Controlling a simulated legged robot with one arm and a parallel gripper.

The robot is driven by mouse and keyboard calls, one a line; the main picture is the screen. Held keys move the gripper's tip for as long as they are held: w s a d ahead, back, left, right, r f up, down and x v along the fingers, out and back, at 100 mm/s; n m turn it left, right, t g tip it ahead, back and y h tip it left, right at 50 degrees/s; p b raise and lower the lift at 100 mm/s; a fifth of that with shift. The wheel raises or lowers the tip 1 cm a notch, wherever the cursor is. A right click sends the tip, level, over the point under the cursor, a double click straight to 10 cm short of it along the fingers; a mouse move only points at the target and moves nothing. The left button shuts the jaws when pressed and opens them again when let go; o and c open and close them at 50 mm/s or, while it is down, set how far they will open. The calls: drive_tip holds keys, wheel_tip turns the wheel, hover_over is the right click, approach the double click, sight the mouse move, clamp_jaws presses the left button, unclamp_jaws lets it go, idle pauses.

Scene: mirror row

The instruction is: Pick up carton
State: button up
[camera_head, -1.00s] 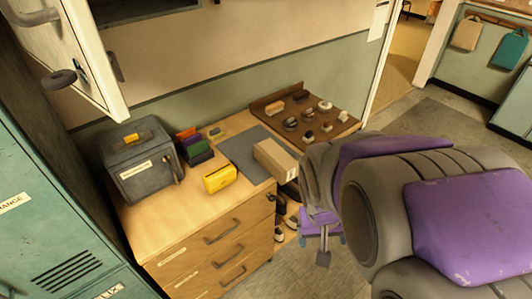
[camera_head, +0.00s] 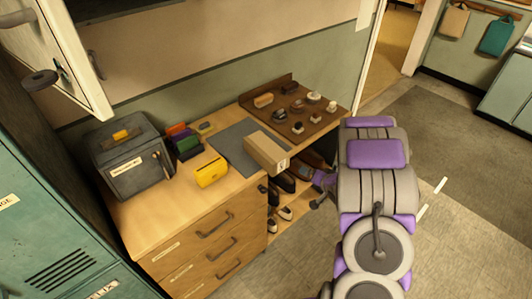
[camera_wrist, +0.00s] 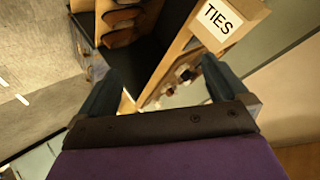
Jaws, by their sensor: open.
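A tan cardboard carton (camera_head: 266,152) lies on the front edge of the dark grey mat on the wooden cabinet in the head view. My gripper (camera_head: 316,200) is small in the head view, to the right of the carton and lower, beside the shoe shelves. In the wrist view my gripper (camera_wrist: 160,88) has its two dark fingers wide apart with nothing between them but shelf background.
The grey mat (camera_head: 233,140), yellow box (camera_head: 211,173) and dark grey case (camera_head: 130,160) share the cabinet top. A brown tray (camera_head: 325,125) with several small items stands behind. Open shoe shelves (camera_head: 285,212) are below. A TIES label (camera_wrist: 217,20) shows near my fingers.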

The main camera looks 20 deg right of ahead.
sight(282, 166)
drive_tip(key=s+a+f+m+t+y, duration=0.3)
drive_tip(key=a+m+t+y, duration=0.15)
drive_tip(key=m+t, duration=0.25)
drive_tip(key=b+x, duration=0.1)
drive_tip(key=x, duration=1)
drive_tip(key=shift+w+a+f, duration=0.1)
drive_tip(key=shift+w+a, duration=0.1)
drive_tip(key=shift+h, duration=0.25)
drive_tip(key=shift+w+a+b, duration=0.2)
drive_tip(key=shift+w+b, duration=0.1)
drive_tip(key=shift+w, duration=1.2)
drive_tip(key=shift+w+a+b, duration=0.25)
drive_tip(key=shift+w, duration=1.3)
drive_tip(key=shift+c, duration=0.5)
drive_tip(key=shift+s, duration=0.1)
drive_tip(key=c, duration=1.2)
drive_tip(key=shift+o, duration=0.2)
